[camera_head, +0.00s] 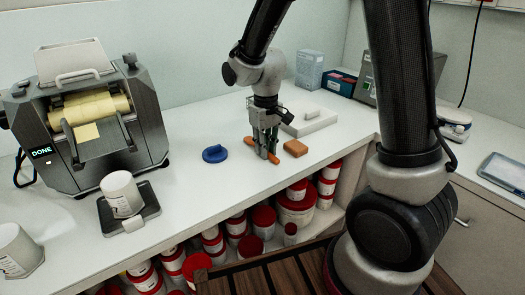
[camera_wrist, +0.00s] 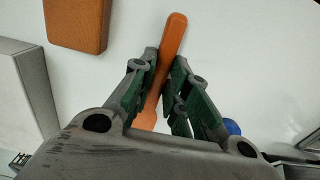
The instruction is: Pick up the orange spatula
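The orange spatula (camera_head: 262,153) lies at a slant on the white counter under my gripper (camera_head: 265,152). In the wrist view, the spatula (camera_wrist: 174,38) runs between the two fingers of my gripper (camera_wrist: 163,65), its narrow end reaching past the fingertips. The fingertips are close together and appear to press on both sides of its handle. The spatula's other end is partly hidden behind the gripper body. It looks at or very near counter level.
A brown block (camera_head: 296,148) lies just right of the gripper, and a blue round item (camera_head: 215,154) lies to its left. A pale slab (camera_head: 308,122) is behind. A grey roller machine (camera_head: 92,125) and a scale with a white cup (camera_head: 121,194) stand at left.

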